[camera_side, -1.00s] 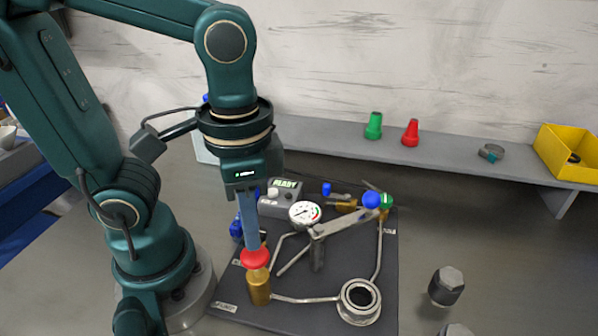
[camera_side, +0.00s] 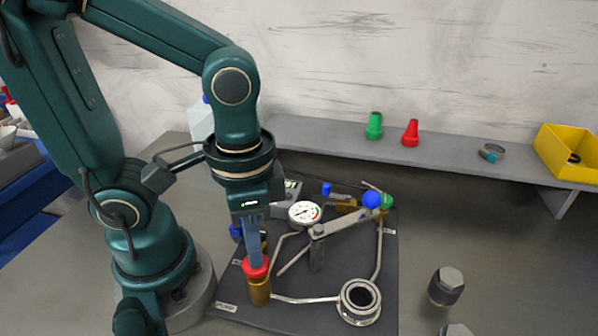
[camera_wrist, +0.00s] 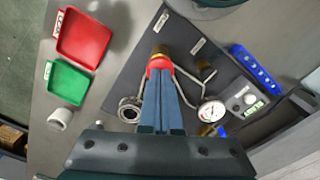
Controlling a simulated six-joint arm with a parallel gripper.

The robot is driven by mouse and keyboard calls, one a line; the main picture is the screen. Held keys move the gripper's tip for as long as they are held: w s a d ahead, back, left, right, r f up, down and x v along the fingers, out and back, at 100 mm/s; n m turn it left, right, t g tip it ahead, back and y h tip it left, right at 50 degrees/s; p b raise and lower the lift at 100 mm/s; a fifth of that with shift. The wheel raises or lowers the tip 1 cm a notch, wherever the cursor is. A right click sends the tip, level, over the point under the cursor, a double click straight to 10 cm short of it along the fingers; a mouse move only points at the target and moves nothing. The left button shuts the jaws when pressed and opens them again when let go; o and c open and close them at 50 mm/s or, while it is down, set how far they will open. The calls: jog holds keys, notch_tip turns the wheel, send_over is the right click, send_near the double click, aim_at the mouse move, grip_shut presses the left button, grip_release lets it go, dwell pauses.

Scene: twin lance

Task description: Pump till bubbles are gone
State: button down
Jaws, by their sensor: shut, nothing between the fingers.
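My gripper (camera_side: 256,262) is shut and points down, its fingertips at the red knob (camera_side: 256,270) on top of the brass pump cylinder (camera_side: 259,290). In the wrist view the closed fingers reach the red knob (camera_wrist: 158,64), with brass (camera_wrist: 160,50) showing beyond it. The tips appear to touch the knob. The pump stands at the front left of the dark board (camera_side: 300,320), with a metal tube running from it to a round open port (camera_side: 359,298). A white dial gauge (camera_side: 304,213) sits behind. No bubbles can be made out.
A lever with a blue ball (camera_side: 371,199) stands at the board's right rear. A hex-topped part (camera_side: 446,287) stands right of the board. The wrist view shows red (camera_wrist: 84,38) and green (camera_wrist: 68,82) trays.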

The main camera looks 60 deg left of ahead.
jog(key=shift+f, duration=0.3)
jog(key=shift+r, duration=2.3)
jog(key=shift+s, duration=0.1)
jog(key=shift+s+a+r, duration=0.1)
jog(key=shift+s+r, duration=0.05)
jog(key=shift+r, duration=0.15)
notch_tip(320, 180, up, 5)
jog(key=shift+w+f, duration=0.2)
jog(key=shift+f, duration=2.9)
jog(key=shift+f, duration=0.1)
